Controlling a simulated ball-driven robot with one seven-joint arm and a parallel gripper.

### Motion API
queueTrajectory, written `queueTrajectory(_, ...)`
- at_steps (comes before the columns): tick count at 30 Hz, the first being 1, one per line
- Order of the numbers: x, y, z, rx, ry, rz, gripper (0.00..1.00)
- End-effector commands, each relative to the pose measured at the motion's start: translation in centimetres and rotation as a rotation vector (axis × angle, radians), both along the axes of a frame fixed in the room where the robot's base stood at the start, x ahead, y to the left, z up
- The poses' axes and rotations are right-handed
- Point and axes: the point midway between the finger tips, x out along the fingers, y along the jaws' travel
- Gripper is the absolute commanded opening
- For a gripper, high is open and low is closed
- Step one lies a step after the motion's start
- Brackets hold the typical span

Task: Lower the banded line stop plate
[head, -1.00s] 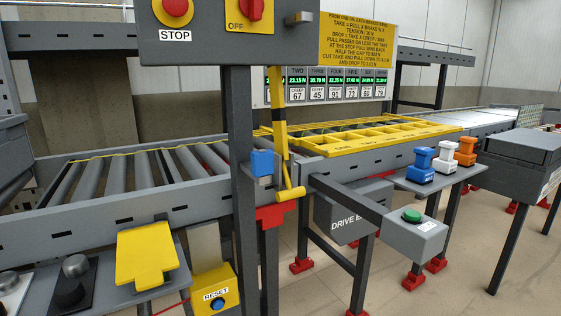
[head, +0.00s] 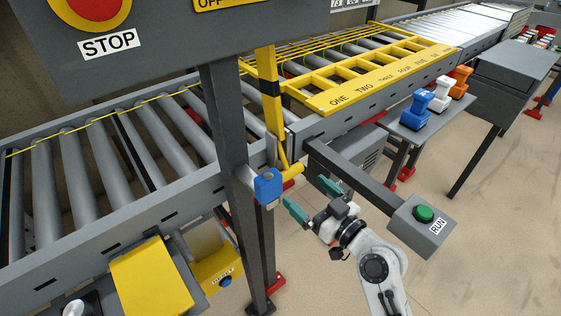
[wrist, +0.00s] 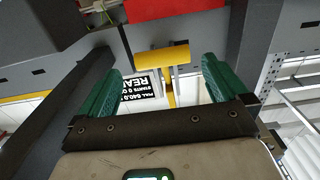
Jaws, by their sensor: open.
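The line stop plate is a tall yellow upright (head: 273,115) with a black band, standing at the conveyor beside the dark post. At its lower end is a yellow cross handle (head: 293,172), just outside the conveyor's side rail. My gripper (head: 312,198) is open, its green fingers pointing up toward the handle from below and right. In the wrist view the yellow handle (wrist: 162,58) lies between and beyond the two green fingers (wrist: 161,68). The handle is apart from the fingers, with nothing held. The plate's upper end is hidden behind the control panel.
A blue block (head: 268,186) on the dark post (head: 232,140) is close left of my gripper. A grey arm carries the RUN box (head: 424,222) to the right. The yellow numbered guard (head: 370,80) covers the rollers. Bare floor lies below right.

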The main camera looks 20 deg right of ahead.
Motion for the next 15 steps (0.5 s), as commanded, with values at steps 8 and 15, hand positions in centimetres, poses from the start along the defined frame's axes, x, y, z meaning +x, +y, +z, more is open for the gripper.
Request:
queueTrajectory(8,4.8,1.7,0.3,0.0,0.0,0.005,1.0)
queueTrajectory(15,8.0,2.7,0.1,-0.002,0.002,0.003,1.0)
